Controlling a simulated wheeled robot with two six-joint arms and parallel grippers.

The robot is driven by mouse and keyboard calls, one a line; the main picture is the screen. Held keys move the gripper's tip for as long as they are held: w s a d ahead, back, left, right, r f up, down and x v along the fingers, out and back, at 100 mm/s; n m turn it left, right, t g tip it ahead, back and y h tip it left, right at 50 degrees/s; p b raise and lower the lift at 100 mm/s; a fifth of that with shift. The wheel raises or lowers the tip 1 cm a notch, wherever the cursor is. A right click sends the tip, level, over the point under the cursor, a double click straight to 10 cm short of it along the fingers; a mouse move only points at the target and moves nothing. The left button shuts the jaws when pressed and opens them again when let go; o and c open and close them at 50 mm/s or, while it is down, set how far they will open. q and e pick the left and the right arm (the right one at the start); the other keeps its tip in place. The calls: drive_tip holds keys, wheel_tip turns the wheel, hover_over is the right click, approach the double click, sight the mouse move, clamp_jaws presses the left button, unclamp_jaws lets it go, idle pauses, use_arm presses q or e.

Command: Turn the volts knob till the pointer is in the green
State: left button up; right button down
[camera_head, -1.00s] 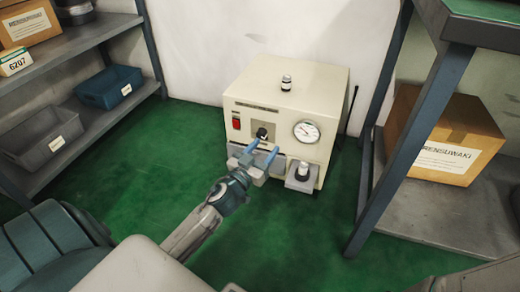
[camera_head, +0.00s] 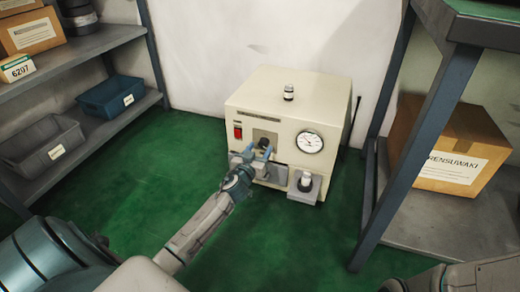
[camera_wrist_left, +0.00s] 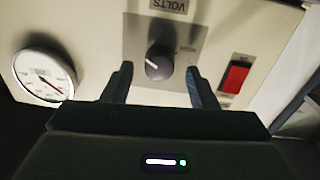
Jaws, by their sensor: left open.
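The cream box (camera_head: 290,100) stands on the floor against the wall. Its dark volts knob (camera_head: 264,143) is on the front face, and in the left wrist view the knob (camera_wrist_left: 160,62) has a white mark and sits below the VOLTS label (camera_wrist_left: 169,5). The round white gauge (camera_head: 309,142) is beside it; it shows in the left wrist view too (camera_wrist_left: 44,76), with a reddish pointer, but I cannot make out a green band. My left gripper (camera_head: 259,153) is open, its fingers (camera_wrist_left: 158,76) on either side of the knob with gaps, apart from it.
A red switch (camera_head: 238,132) is left of the knob. A white-capped item (camera_head: 305,181) sits on a ledge at the front. Shelves stand at both sides, the right one holding a cardboard box (camera_head: 455,145). Green floor is clear between.

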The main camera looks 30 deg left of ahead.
use_arm(q)
drive_tip(key=shift+w+a, duration=0.1)
drive_tip(key=shift+w, duration=0.4)
drive_tip(key=shift+c, duration=0.2)
drive_tip(key=c, duration=0.9)
drive_tip(key=shift+c, duration=0.2)
drive_tip(key=shift+m, duration=0.3)
drive_tip(key=m+p, duration=0.1)
drive_tip(key=m, duration=0.4)
drive_tip(key=shift+r, duration=0.1)
drive_tip(key=m+p, duration=0.1)
drive_tip(key=m, duration=0.4)
drive_tip(key=shift+m+p, duration=0.4)
